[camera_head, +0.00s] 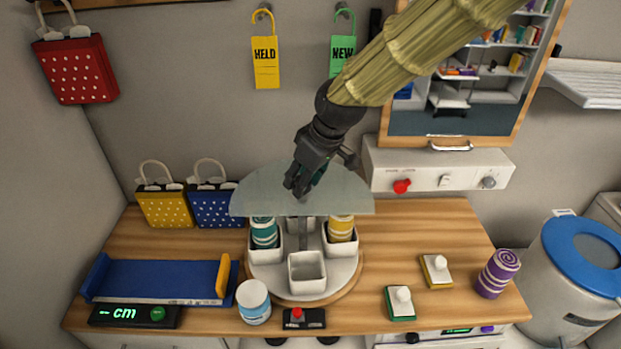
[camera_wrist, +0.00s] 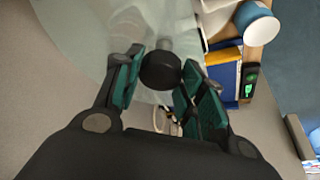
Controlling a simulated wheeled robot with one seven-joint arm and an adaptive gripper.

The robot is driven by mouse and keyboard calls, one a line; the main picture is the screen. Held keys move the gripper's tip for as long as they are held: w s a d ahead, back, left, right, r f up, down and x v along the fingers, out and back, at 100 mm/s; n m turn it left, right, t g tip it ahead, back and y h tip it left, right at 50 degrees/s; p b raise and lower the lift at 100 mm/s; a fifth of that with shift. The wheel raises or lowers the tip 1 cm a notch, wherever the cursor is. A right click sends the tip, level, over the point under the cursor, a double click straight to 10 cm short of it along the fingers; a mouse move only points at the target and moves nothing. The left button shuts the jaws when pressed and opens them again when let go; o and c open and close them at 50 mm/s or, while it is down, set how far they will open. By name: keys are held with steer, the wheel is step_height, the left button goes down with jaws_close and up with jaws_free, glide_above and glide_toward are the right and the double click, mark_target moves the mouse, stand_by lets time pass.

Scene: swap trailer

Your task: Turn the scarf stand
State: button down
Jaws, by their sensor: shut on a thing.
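The scarf stand (camera_head: 292,290) stands on the wooden counter, with a round white tray and several square white cups. A teal roll (camera_head: 264,233) is in its left cup and a yellow roll (camera_head: 341,228) in its right cup. The front cup (camera_head: 307,272) is empty; the back one is partly hidden. A frosted half-round plate (camera_head: 345,197) covers the stand's top. My gripper (camera_head: 300,184) reaches down over this plate. In the wrist view its teal pads are shut on a round black knob (camera_wrist: 160,70) above the plate.
A white jar (camera_head: 254,301) and a red-button box (camera_head: 304,318) stand close in front of the stand. A blue tray (camera_head: 155,281) lies left, with yellow (camera_head: 165,207) and blue (camera_head: 215,206) bags behind. A purple roll (camera_head: 497,273) is at right.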

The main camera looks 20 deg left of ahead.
steer(key=shift+m, duration=0.3)
stand_by(0.4)
steer(key=c, duration=0.9)
jaws_free()
steer(key=v, duration=1.2)
steer(key=shift+s+a, duration=0.1)
